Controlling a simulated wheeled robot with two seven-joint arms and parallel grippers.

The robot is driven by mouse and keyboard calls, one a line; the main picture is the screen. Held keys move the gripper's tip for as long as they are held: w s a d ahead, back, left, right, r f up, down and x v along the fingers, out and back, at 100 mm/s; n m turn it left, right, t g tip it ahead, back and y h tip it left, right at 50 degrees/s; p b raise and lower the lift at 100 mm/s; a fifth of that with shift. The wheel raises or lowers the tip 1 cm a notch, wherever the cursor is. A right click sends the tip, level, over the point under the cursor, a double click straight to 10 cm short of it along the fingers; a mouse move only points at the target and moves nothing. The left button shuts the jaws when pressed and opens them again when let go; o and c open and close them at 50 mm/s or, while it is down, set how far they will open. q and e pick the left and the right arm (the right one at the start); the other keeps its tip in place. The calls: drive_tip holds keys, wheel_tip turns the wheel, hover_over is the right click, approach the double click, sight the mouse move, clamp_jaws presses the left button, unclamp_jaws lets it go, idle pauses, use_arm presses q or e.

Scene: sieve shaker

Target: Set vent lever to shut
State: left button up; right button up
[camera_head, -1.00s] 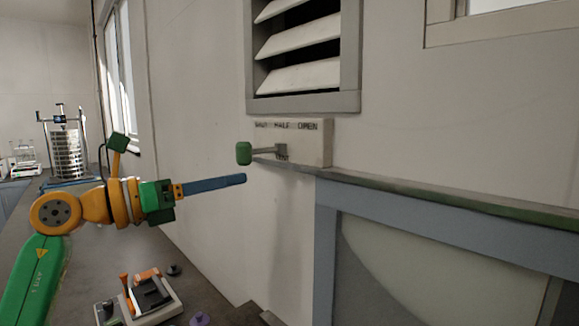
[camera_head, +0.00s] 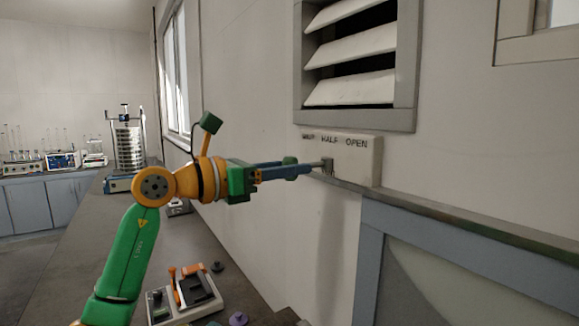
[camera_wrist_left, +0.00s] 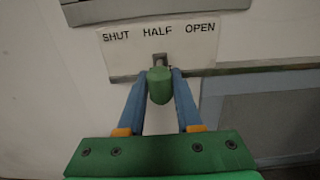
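The vent lever has a green knob (camera_head: 290,160), also seen in the left wrist view (camera_wrist_left: 159,86), on a grey stem that sticks out from a white plate (camera_wrist_left: 122,62) marked SHUT, HALF, OPEN. In the left wrist view the stem's mount is below HALF, and the knob lines up with it. My left gripper (camera_head: 308,170) reaches the lever. Its blue fingers stand on both sides of the knob and are apart; whether they touch it I cannot tell. In the head view the near finger partly hides the knob. My right gripper is not in view.
A louvred vent (camera_head: 300,70) is above the plate. A ledge (camera_head: 440,212) runs right from under it, above a grey-blue frame (camera_head: 372,255). On the bench below are a small device with an orange handle (camera_head: 185,298) and a purple knob (camera_head: 238,319). A sieve stack (camera_head: 128,145) stands farther back.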

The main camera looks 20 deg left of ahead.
use_arm(q)
clamp_jaws()
idle(1.1)
